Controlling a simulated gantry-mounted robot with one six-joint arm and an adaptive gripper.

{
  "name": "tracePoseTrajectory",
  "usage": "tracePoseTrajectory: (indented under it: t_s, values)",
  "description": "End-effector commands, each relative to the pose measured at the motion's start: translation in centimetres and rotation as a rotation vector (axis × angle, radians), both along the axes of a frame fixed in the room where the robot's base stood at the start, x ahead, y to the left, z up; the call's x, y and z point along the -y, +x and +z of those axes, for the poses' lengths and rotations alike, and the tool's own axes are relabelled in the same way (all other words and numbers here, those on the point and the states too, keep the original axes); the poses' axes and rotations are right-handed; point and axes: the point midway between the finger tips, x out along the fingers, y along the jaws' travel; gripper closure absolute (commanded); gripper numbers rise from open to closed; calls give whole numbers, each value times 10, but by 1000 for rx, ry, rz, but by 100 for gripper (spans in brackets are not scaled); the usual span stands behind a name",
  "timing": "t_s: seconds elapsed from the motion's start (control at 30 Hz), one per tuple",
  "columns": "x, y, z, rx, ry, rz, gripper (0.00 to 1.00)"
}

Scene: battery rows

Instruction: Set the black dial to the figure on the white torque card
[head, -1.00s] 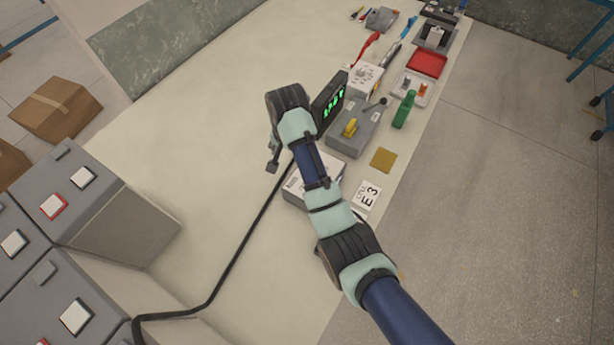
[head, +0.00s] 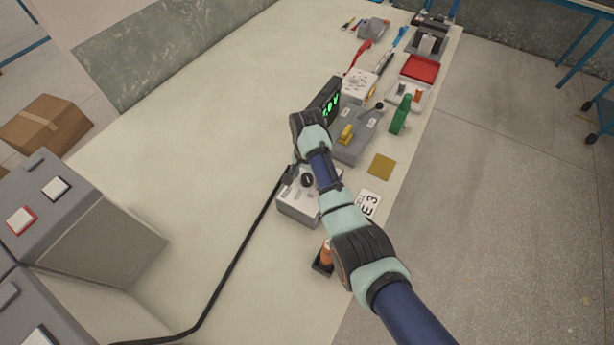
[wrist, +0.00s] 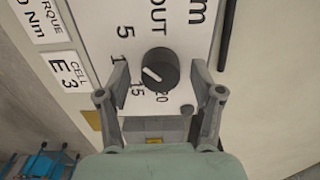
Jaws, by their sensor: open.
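The black dial (wrist: 160,68) sits on a white box face, with printed figures including 5, 15 and 20 around it. Its white line lies toward the dial's left edge; I cannot tell which figure it marks. In the head view the dial (head: 307,180) shows on top of the white box (head: 297,208). My gripper (wrist: 160,86) is open, with one finger on each side of the dial and gaps between. In the head view my gripper (head: 290,174) is just left of the dial. The white torque card (wrist: 38,18) is cut off; only "0 Nm" reads clearly.
A cell card (wrist: 68,71) reading E 3 lies beside the box. A grey unit with a yellow part (head: 346,134) and a black display (head: 326,101) stand beyond. A black cable (head: 235,255) crosses the bench.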

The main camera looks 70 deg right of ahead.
Motion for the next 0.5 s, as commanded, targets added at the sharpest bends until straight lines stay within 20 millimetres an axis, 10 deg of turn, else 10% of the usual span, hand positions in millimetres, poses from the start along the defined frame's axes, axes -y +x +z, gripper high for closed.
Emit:
tracePoseTrajectory:
  t_s: [0.13, 0.5]
  values:
    - [0, 0, 0, 0, 0, 0, 34]
    - [0, 0, 1, 0, 0, 0, 94]
